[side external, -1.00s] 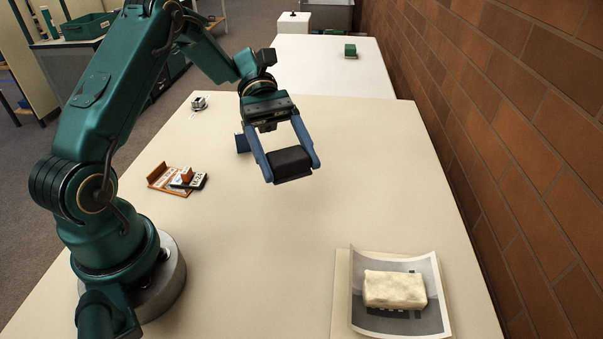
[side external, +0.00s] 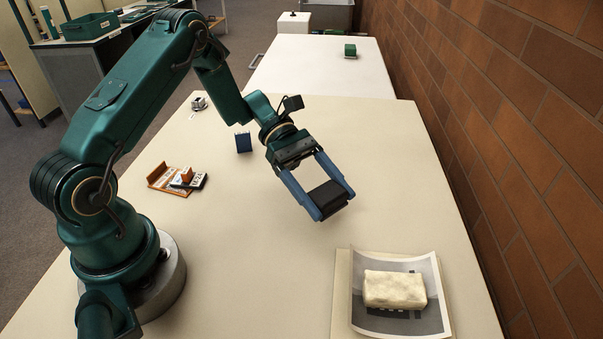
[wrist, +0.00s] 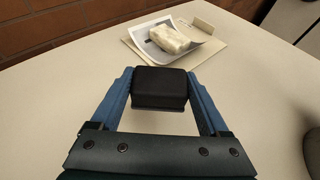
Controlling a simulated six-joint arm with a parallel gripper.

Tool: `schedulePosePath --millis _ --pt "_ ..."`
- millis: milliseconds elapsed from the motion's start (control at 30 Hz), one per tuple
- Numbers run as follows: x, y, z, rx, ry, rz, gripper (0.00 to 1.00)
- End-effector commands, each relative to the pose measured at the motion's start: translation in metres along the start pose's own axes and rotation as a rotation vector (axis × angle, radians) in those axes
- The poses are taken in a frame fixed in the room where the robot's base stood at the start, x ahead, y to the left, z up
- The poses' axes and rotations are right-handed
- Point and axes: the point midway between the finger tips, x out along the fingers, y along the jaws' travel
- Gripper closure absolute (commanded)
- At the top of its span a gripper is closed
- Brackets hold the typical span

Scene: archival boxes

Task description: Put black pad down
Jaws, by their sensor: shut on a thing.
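The black pad (side external: 329,199) is a dark block held between the two blue fingers of my gripper (side external: 333,191). My gripper is shut on it and holds it above the cream table, left of and behind the curled photo print in the side view. In the wrist view the pad (wrist: 160,88) sits between the fingertips of my gripper (wrist: 160,90), its top face showing. I cannot tell exactly how high it is above the table.
A curled photo print (side external: 433,288) lies on a cream folder (side external: 342,292) at the front right, with a whitish block (side external: 394,289) on it. A blue upright piece (side external: 243,142), an orange holder (side external: 168,180) and a small white item (side external: 199,103) stand at left. A brick wall (side external: 500,110) borders the right.

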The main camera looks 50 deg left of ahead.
Motion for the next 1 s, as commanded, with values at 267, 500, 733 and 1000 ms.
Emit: schedulePosePath --millis 267,500,733,1000 --pt "0.015 0.001 -0.020 -0.005 -0.001 -0.001 0.76" --pt "0.022 0.001 -0.038 -0.001 0.000 0.000 0.76" --pt "0.022 0.001 -0.038 0.000 0.000 0.000 0.76" --pt "0.023 0.001 -0.040 0.000 0.000 0.000 0.00"
